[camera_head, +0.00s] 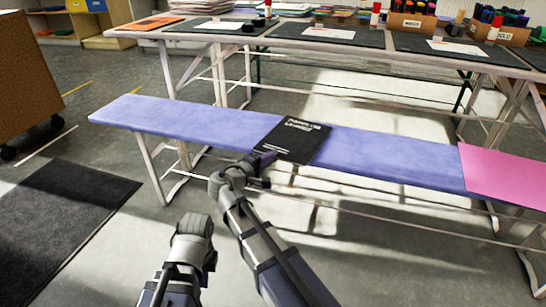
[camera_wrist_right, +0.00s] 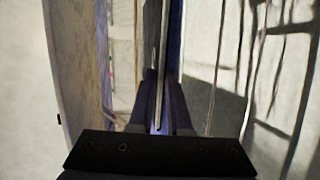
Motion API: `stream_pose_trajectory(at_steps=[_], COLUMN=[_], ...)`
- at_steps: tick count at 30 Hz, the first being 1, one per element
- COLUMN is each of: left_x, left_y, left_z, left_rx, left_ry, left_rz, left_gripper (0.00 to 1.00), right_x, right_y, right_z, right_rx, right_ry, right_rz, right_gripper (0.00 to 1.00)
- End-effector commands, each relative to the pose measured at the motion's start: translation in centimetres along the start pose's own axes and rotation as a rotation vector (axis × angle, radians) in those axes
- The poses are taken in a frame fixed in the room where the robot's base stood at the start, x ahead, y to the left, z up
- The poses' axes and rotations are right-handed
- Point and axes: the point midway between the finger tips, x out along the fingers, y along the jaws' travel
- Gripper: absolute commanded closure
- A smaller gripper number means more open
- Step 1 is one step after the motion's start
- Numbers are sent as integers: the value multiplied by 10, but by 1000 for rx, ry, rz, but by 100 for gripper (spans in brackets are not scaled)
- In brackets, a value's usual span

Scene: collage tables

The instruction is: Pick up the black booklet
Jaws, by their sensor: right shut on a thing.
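The black booklet (camera_head: 291,140) with white print on its cover is at the front edge of the blue bench (camera_head: 392,158), near its middle. My right gripper (camera_head: 264,159) is at the booklet's near left edge. In the right wrist view the booklet (camera_wrist_right: 162,50) shows edge-on as a thin strip between the fingers of the right gripper (camera_wrist_right: 160,105), which are shut on it. I cannot tell whether the booklet still touches the bench. My left gripper (camera_head: 194,224) is low in front of the bench, away from the booklet; its fingers cannot be made out.
A pink sheet (camera_head: 503,174) covers the right end of the bench. Behind stands a long table with black mats (camera_head: 330,34), papers, glue sticks and pen boxes. A dark floor mat (camera_head: 65,207) and a brown cabinet (camera_head: 38,75) are at the left. The bench's left part is bare.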

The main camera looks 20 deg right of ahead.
Motion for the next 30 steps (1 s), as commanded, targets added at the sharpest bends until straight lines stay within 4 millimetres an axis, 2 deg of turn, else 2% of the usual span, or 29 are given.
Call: stream_pose_trajectory(at_steps=[4,30], left_x=[0,0], left_y=[0,0], left_z=[0,0], left_rx=[0,0], left_ry=[0,0], left_rz=[0,0], left_gripper=[100,100], right_x=[0,0], right_y=[0,0], right_z=[0,0], right_rx=[0,0], right_ry=[0,0], right_rz=[0,0], right_gripper=[100,100])
